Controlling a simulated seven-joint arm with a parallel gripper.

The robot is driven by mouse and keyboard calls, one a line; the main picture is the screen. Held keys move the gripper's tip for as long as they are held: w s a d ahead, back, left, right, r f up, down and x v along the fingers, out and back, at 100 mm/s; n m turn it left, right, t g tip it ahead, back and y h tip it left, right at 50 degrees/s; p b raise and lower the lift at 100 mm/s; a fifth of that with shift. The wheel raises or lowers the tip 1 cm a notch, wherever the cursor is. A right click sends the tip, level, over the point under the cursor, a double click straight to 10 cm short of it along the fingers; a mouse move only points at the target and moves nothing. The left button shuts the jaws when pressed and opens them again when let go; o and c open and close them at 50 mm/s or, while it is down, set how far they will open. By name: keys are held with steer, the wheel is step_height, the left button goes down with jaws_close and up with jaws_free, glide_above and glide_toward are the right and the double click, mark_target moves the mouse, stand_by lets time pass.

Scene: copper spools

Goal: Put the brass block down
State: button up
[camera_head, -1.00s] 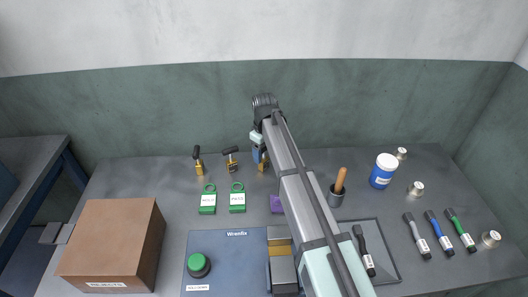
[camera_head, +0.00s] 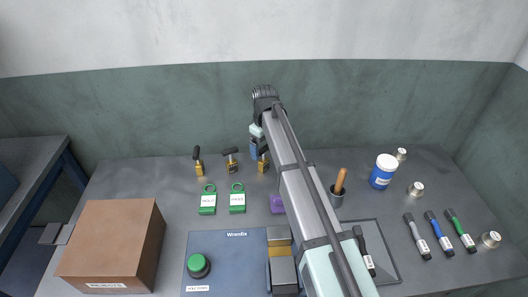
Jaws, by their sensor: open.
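Three small brass blocks with black handles stand in a row at the back of the bench: a left one (camera_head: 199,168), a middle one (camera_head: 231,165) and a right one (camera_head: 263,165). My gripper (camera_head: 257,154) is open, close above and behind the right block. Its fingers are small and partly hidden by my arm. The right block appears to rest on the bench. I cannot tell whether the fingers still touch it.
A blue Wrenfix plate (camera_head: 225,262) with a green button (camera_head: 198,265) is nearer. A brown box (camera_head: 115,245) stands left.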

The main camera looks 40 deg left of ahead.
step_height(320, 180, up, 9)
steer(key=shift+r, duration=0.1)
steer(key=shift+o, duration=0.8)
